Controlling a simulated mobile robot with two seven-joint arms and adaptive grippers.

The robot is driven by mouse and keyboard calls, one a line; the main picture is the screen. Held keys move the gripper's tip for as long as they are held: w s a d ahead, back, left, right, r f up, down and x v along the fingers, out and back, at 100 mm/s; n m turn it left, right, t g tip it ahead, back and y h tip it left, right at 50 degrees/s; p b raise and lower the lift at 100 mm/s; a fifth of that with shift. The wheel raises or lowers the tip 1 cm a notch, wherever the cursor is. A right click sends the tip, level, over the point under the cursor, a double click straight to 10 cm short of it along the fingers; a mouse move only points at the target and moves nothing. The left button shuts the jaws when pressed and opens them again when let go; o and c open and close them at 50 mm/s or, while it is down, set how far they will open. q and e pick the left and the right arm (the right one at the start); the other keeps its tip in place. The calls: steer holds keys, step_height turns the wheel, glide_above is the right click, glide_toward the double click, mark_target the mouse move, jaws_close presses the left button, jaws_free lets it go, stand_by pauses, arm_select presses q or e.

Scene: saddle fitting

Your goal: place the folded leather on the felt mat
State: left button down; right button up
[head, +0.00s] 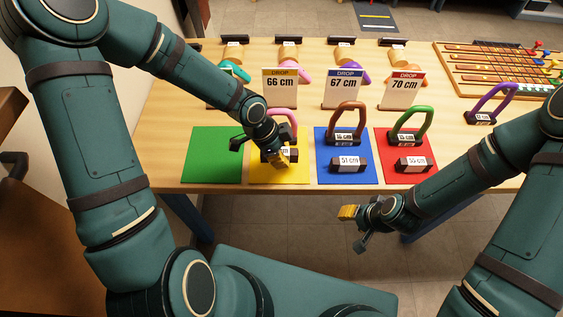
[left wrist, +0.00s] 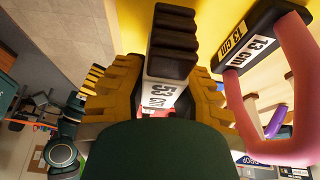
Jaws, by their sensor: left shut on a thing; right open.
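My left gripper (head: 279,159) is shut on a dark folded piece with a white label. In the left wrist view this piece (left wrist: 168,60) reads 53 cm and sits between the yellow fingers. In the head view the piece (head: 293,154) is partly hidden by the gripper, over the yellow mat (head: 264,177). I cannot tell whether it touches the mat. A pink arch on a dark base labelled 13 cm (left wrist: 262,40) stands beside it; in the head view the arch (head: 284,112) is partly covered. My right gripper (head: 362,212) is open and empty, in front of the table edge.
The blue mat (head: 324,178) and red mat (head: 386,177) each carry an arch and a labelled dark piece (head: 348,164). The green mat (head: 210,157) is empty. DROP signs (head: 284,88) stand behind. A board with coloured pegs (head: 495,68) lies at the right.

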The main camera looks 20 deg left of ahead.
arm_select(q)
steer(key=shift+f+b, duration=0.55)
steer(key=shift+f, duration=1.5)
steer(key=shift+f, duration=0.1)
steer(key=c, duration=0.9)
jaws_free()
steer(key=shift+o, duration=0.2)
